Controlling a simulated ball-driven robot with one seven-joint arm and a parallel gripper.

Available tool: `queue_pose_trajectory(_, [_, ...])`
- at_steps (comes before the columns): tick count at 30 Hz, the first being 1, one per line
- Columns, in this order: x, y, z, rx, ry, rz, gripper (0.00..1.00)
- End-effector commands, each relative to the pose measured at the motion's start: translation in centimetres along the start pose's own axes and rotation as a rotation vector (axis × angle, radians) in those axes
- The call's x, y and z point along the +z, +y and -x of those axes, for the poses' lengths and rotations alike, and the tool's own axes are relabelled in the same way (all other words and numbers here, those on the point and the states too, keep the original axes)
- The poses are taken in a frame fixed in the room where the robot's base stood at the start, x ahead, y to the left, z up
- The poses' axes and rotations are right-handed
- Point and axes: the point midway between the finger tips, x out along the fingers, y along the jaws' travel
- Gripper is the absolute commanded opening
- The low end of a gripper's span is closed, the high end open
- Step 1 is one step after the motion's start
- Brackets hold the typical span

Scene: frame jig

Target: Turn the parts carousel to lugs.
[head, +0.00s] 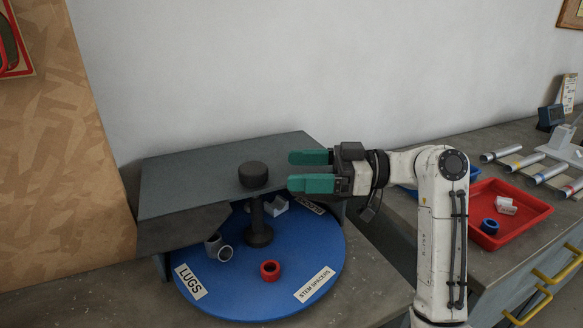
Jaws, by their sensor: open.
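The parts carousel (315,255) is a round blue turntable on the bench, partly hidden under a dark grey cover. A white LUGS label (190,281) lies at its front left and a STEM SPACERS label (315,283) at its front right. A third label at the right rear is partly hidden. A black knob (253,175) stands on a post at the centre. A grey tube part (218,248), a red ring (270,270) and a light grey part (277,206) sit on the disc. My gripper (296,171) is open and empty, right of the knob and apart from it.
The grey cover (200,180) spans the carousel's rear. A red tray (535,213) with a blue ring and a white part stands at right, beside a partly hidden blue tray (470,172). Several tubes lie at far right. A wooden board (55,150) stands at left.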

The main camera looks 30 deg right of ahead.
Motion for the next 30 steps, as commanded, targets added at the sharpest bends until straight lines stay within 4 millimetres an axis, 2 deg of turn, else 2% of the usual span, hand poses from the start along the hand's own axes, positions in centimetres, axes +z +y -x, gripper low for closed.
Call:
queue_pose_trajectory(9, [-3.5,0.3,0.2,0.009,-0.152,0.006,0.79])
queue_pose_trajectory(13, [-4.4,0.3,0.5,0.008,-0.245,0.005,0.79])
queue_pose_trajectory(24, [-4.3,0.0,1.0,0.002,-0.384,0.000,0.79])
queue_pose_trajectory(30, [-3.6,-0.1,-0.5,-0.002,-0.387,-0.001,0.79])
